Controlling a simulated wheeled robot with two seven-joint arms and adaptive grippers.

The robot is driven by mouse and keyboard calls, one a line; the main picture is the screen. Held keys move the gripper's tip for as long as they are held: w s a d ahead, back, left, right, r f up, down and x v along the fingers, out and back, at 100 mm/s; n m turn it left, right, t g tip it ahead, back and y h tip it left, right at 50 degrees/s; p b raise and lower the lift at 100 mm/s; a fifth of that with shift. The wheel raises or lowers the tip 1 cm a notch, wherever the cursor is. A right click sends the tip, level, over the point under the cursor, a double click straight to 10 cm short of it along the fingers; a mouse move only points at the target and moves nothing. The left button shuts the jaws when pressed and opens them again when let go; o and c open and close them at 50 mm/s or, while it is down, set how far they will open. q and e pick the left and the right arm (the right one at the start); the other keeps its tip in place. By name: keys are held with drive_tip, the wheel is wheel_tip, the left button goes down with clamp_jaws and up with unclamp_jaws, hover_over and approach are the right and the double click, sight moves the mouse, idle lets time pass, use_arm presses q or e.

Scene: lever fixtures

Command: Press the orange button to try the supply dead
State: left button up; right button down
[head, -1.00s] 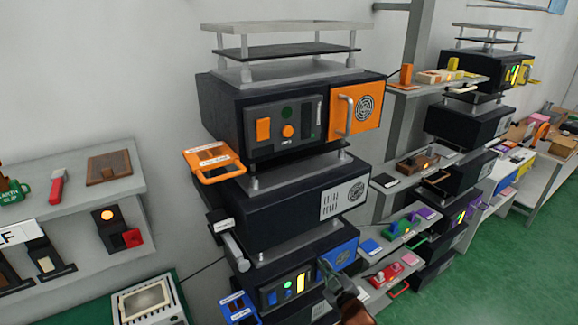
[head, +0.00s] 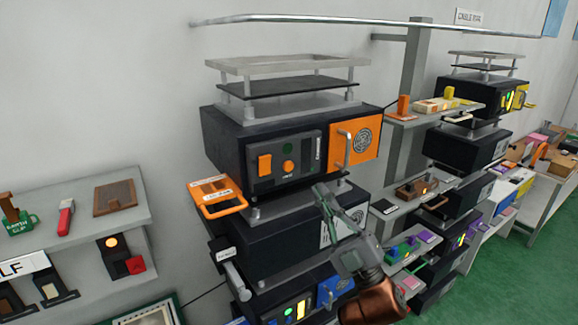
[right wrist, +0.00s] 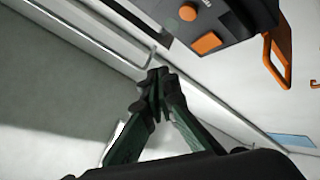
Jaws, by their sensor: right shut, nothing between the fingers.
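The round orange button (head: 288,167) is on the front of the top black unit (head: 228,148), between an orange rocker (head: 265,165) and a dark slot. A dark green lamp (head: 287,148) is above it. In the right wrist view the button (right wrist: 188,12) is at the top edge, beside the rocker (right wrist: 206,42). My right gripper (head: 322,190) is below and right of the button, apart from it, pointing up. Its fingertips (right wrist: 157,82) are together with nothing between them. My left gripper is not in view.
An orange door (head: 366,150) with a grey handle (head: 346,148) is right of the button. An orange tag frame (head: 216,193) sticks out at the unit's lower left. A lower unit with a blue panel (head: 336,287) is underneath. Shelves with small parts (head: 405,247) stand at right.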

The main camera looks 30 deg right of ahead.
sight(288, 166)
drive_tip(key=shift+s+a+r, duration=0.15)
drive_tip(key=shift+s+r, duration=0.05)
drive_tip(key=shift+r, duration=0.05)
drive_tip(key=shift+w, duration=0.1)
drive_tip(key=shift+w+a+b, duration=0.15)
drive_tip(key=shift+w+b, duration=0.15)
drive_tip(key=shift+w, duration=1.9)
drive_tip(key=shift+w+a+b, duration=0.15)
drive_tip(key=shift+w+b, duration=0.15)
drive_tip(key=shift+w, duration=1.85)
drive_tip(key=shift+w, duration=0.1)
drive_tip(key=shift+w, duration=0.35)
drive_tip(key=shift+w+a, duration=0.1)
drive_tip(key=shift+w, duration=0.3)
drive_tip(key=shift+s, duration=0.85)
